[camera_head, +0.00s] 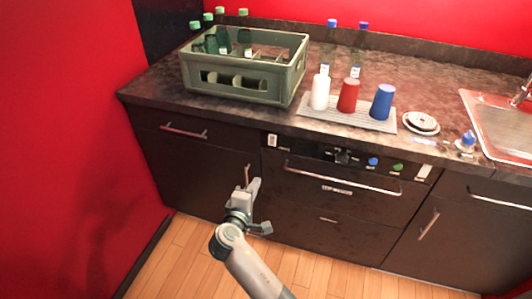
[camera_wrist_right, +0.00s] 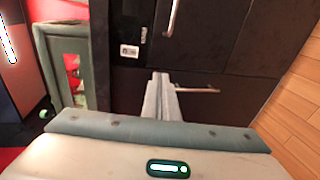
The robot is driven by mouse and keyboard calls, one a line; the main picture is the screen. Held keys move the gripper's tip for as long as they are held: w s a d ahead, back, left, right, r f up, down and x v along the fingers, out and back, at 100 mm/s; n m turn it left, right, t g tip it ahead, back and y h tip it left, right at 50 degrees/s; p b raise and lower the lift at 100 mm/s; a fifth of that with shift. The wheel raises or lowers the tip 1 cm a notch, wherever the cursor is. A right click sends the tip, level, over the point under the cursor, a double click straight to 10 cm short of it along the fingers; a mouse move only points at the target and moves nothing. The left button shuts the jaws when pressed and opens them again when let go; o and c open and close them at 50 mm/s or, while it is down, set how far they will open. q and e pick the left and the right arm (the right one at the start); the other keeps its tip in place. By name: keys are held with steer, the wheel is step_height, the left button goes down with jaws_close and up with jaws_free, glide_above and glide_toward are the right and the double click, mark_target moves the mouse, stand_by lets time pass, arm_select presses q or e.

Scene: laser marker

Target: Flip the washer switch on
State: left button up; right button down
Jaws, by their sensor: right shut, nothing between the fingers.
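The built-in washer has a dark front panel (camera_head: 325,165) below the counter, with a long metal handle (camera_head: 340,181). Its top strip carries a dark knob-like part (camera_head: 342,155), a blue button (camera_head: 373,161) and a green button (camera_head: 398,167). A small white plate (camera_head: 272,140) is at the strip's left end; it also shows in the wrist view (camera_wrist_right: 129,51). I cannot tell which part is the switch or its state. My right gripper (camera_head: 255,184) is shut and empty, lower than the plate and in front of the cabinet; its fingers show in the wrist view (camera_wrist_right: 162,78). My left gripper is out of view.
A cabinet door handle (camera_head: 247,175) is close to my right gripper. A drawer handle (camera_head: 184,132) is farther left. A green crate (camera_head: 240,96) with bottles, a grey mat (camera_head: 310,118) with cups, and a sink (camera_head: 500,135) are on the counter. The wooden floor (camera_head: 355,280) is clear.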

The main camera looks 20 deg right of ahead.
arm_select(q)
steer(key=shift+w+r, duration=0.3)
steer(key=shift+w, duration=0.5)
arm_select(e)
steer(key=shift+m+h, duration=0.4)
steer(key=shift+h, duration=0.3)
step_height(320, 180, up, 5)
steer(key=shift+w+d, duration=0.1)
steer(key=shift+w, duration=0.05)
steer(key=shift+w, duration=0.1)
steer(key=p, duration=0.1)
glide_toward(272, 144)
steer(key=p+x, duration=0.1)
steer(key=x, duration=0.4)
steer(key=shift+w+d+f, duration=0.15)
steer(key=shift+w+d, duration=0.05)
steer(key=shift+w, duration=0.05)
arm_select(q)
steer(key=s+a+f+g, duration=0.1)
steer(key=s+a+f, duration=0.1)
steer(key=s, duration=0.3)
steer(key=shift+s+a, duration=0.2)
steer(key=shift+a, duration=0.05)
arm_select(e)
steer(key=shift+w+d+f, duration=0.1)
steer(key=shift+w+d, duration=0.1)
steer(key=shift+w, duration=0.1)
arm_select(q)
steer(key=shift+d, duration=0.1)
